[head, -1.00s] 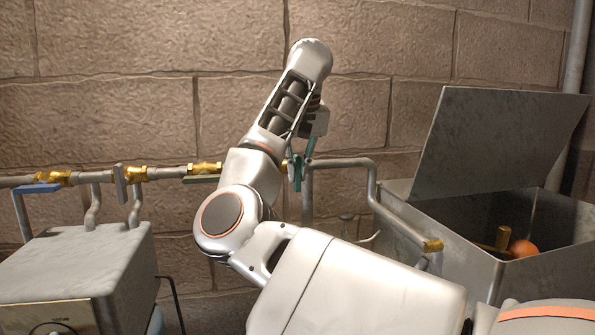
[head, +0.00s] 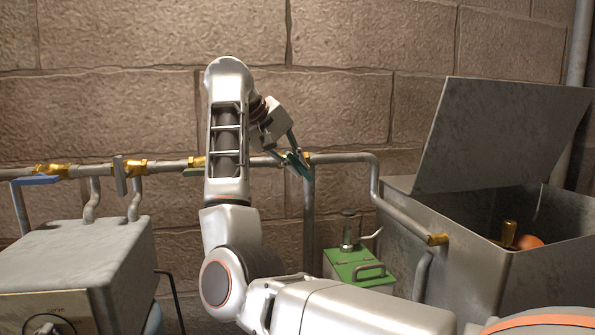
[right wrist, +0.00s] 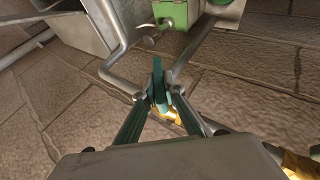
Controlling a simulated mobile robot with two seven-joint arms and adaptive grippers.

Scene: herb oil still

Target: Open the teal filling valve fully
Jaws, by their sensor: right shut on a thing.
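The teal valve handle (head: 304,169) is on the pipe at the middle of the head view, beside a brass fitting (head: 307,158). It slants down to the right. My right gripper (head: 296,157) reaches it from above and is shut on it. In the right wrist view, the teal handle (right wrist: 158,84) stands between the fingertips of my right gripper (right wrist: 160,96). Part of the valve body is hidden behind the fingers. My left gripper is not in view.
The pipe along the wall also carries a blue lever (head: 35,180), a grey lever (head: 119,176) and a green lever (head: 193,172), partly behind my arm. A steel box (head: 75,255) stands left, a green container (head: 352,262) below, and an open-lidded steel tank (head: 540,275) right.

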